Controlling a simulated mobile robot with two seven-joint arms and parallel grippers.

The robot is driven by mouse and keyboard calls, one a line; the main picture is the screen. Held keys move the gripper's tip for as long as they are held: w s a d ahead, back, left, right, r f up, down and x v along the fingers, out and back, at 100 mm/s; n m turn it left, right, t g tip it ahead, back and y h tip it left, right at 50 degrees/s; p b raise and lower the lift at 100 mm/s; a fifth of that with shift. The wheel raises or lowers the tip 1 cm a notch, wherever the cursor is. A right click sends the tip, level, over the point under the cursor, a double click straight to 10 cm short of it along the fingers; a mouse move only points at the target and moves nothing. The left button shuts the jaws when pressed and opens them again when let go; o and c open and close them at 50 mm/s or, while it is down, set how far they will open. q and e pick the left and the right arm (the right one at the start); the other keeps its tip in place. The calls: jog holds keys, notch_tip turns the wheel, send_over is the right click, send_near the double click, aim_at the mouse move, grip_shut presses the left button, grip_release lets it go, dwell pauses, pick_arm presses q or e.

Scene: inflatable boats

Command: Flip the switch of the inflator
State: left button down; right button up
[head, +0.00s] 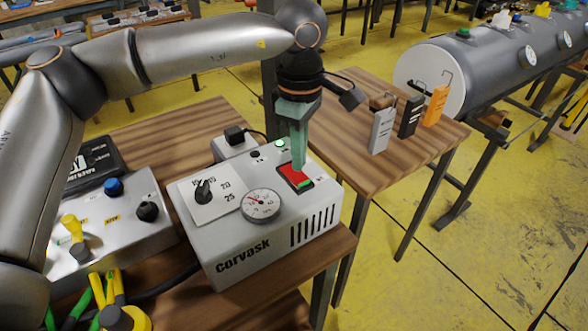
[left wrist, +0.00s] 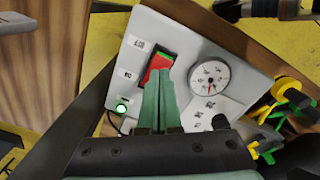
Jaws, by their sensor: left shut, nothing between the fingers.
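The inflator is a white box marked "Corvask" (head: 280,235) on a wooden table, with a round gauge (head: 261,205) and a black dial (head: 204,192) on its top. Its red rocker switch (head: 295,177) sits in a dark frame near the right end, and a green lamp (head: 280,143) glows behind it. My left gripper (head: 298,168) points down with its green fingers shut, tips at the switch. The left wrist view also shows the switch (left wrist: 160,63) just beyond the fingertips (left wrist: 161,78), which hide part of it. I cannot tell whether they touch. My right gripper is not in view.
A grey control box (head: 110,225) with knobs stands left of the inflator, near yellow and green hoses (head: 105,295). A second table behind holds grey, black and orange devices (head: 382,130). A large grey tank (head: 470,70) is at the back right. Yellow floor at right is clear.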

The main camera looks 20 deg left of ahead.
aim_at(299, 177)
pick_arm(q)
jog(key=shift+f+b, duration=0.95)
jog(key=shift+f, duration=0.5)
dwell(0.4)
jog(key=shift+r, duration=0.1)
jog(key=shift+r+p, duration=2.65)
jog(key=shift+r, duration=0.85)
